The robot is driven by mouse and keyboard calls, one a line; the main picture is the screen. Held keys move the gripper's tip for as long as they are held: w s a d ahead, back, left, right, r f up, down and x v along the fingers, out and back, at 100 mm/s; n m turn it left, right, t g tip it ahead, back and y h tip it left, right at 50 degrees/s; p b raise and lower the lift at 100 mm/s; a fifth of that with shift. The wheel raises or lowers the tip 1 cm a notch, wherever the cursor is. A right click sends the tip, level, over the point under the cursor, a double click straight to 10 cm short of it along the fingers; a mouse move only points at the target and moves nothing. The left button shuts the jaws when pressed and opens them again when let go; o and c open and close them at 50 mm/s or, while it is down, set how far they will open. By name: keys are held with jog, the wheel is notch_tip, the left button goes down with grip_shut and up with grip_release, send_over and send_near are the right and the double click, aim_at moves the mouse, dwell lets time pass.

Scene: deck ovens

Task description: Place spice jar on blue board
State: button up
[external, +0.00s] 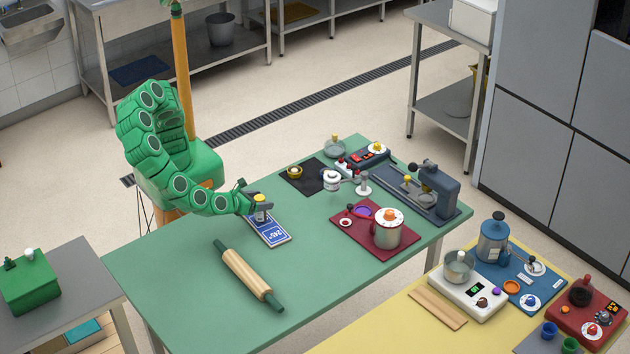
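A blue board (272,234) with white lettering and a pale edge lies on the green table, directly below and in front of the jar. The jar overlaps the board's far end in the picture; I cannot tell whether it touches it.
The green table (170,270) also holds a rolling pin (248,274), a red board (352,237) with a pot (389,228), a black mat (317,178) with a yellow item, and a blue-grey machine (436,187). Its left front part is clear.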

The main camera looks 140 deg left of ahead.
jog(key=shift+r, duration=0.15)
jog(key=v, duration=1.1)
jog(key=s+a+r+n+g+h, duration=0.25)
jog(key=s+r+n, duration=0.2)
jog(key=s, duration=0.25)
jog(key=s+a+r+n+g+h, duration=0.1)
jog(key=s+a+r+n+h, duration=0.25)
jog(key=s+n, duration=0.3)
jog(key=s+d+r+n+t+h, duration=0.1)
jog(key=s+d+r+n+h, duration=0.1)
jog(key=s, duration=0.5)
jog(key=s+d+r+n+h, duration=0.3)
jog(key=s+d+n+h, duration=0.2)
jog(key=s, duration=0.3)
jog(key=shift+t, duration=0.35)
